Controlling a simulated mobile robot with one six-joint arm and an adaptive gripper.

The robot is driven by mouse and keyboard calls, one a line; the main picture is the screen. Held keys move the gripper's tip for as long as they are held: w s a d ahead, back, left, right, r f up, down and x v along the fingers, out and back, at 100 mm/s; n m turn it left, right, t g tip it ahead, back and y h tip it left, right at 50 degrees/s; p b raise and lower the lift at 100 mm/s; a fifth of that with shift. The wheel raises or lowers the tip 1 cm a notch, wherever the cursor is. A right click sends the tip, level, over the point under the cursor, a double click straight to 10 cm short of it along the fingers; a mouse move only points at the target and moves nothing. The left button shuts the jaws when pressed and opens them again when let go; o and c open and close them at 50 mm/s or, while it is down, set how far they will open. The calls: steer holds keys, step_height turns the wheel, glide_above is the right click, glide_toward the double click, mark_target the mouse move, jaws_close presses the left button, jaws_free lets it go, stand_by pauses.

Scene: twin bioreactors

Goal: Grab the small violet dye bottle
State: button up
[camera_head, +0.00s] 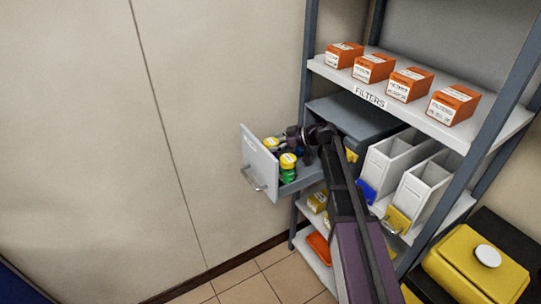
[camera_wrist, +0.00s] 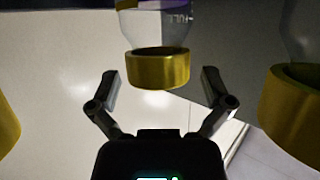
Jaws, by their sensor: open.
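In the wrist view a small bottle (camera_wrist: 158,68) with a gold-yellow cap, a clear body and a violet band at the top edge appears ahead, in line with the gap between my fingers. Part of a "FULL" marking shows on it. My gripper (camera_wrist: 160,85) is open, its fingers on either side of that gap, with nothing gripped. In the head view my gripper (camera_head: 298,138) is over the open drawer (camera_head: 262,168). The violet bottle cannot be told apart there, as my arm covers part of the drawer.
A green bottle with a yellow cap (camera_head: 288,168) stands at the drawer's front. In the wrist view, gold-capped bottles flank the middle one, at the right (camera_wrist: 295,108) and left edge (camera_wrist: 8,115). The shelf above (camera_head: 370,97) holds orange filter boxes; white bins (camera_head: 395,160) stand right.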

steer(key=shift+b+x, duration=0.4)
steer(key=shift+x, duration=1.15)
steer(key=c, duration=1.2)
